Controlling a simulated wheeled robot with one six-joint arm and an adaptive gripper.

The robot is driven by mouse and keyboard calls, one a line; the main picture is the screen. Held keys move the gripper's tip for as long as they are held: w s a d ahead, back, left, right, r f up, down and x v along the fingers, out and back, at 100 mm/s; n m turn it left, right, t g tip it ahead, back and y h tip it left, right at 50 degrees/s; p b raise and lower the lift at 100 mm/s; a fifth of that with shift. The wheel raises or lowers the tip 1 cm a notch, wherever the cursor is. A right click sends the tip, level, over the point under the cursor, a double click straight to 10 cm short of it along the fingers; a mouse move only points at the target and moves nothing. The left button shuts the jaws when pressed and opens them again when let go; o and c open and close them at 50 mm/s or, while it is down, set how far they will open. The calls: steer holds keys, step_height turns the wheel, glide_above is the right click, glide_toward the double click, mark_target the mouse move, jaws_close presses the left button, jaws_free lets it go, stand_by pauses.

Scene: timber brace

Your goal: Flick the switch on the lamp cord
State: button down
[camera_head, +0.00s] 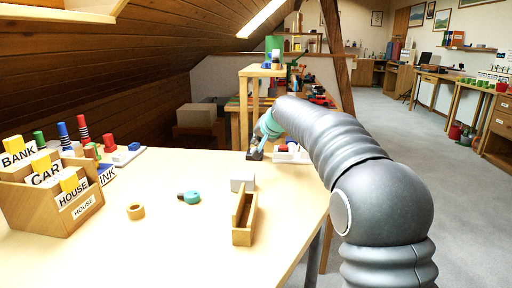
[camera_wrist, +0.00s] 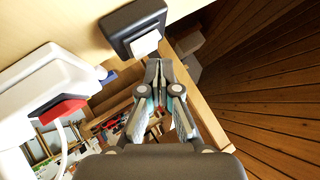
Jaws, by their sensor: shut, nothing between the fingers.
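A black box with a white rocker (camera_wrist: 146,44), which looks like the switch, sits on the pale tabletop (camera_wrist: 60,18) near its edge in the wrist view. In the head view a small dark block (camera_head: 254,155), seemingly the same switch, lies at the table's far edge. My gripper (camera_wrist: 158,68) is shut and empty, its fingertips just below the rocker in the wrist picture; I cannot tell whether they touch it. In the head view my gripper (camera_head: 260,145) is small and partly hidden by my arm. A white cord (camera_wrist: 64,145) hangs at left in the wrist view. No lamp is clearly visible.
A white block with red and blue parts (camera_wrist: 45,82) lies left of the switch in the wrist view. On the table are a wooden card box (camera_head: 50,208), a wooden ring (camera_head: 136,211), a teal piece (camera_head: 190,197), a grey block (camera_head: 242,182) and a narrow wooden tray (camera_head: 245,215).

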steer(key=shift+r, duration=0.45)
steer(key=shift+s+r+p, duration=0.2)
steer(key=shift+r+p, duration=0.85)
steer(key=shift+r, duration=0.2)
steer(key=shift+s+r+p, duration=0.15)
steer(key=shift+r+p, duration=0.9)
steer(key=shift+r, duration=0.15)
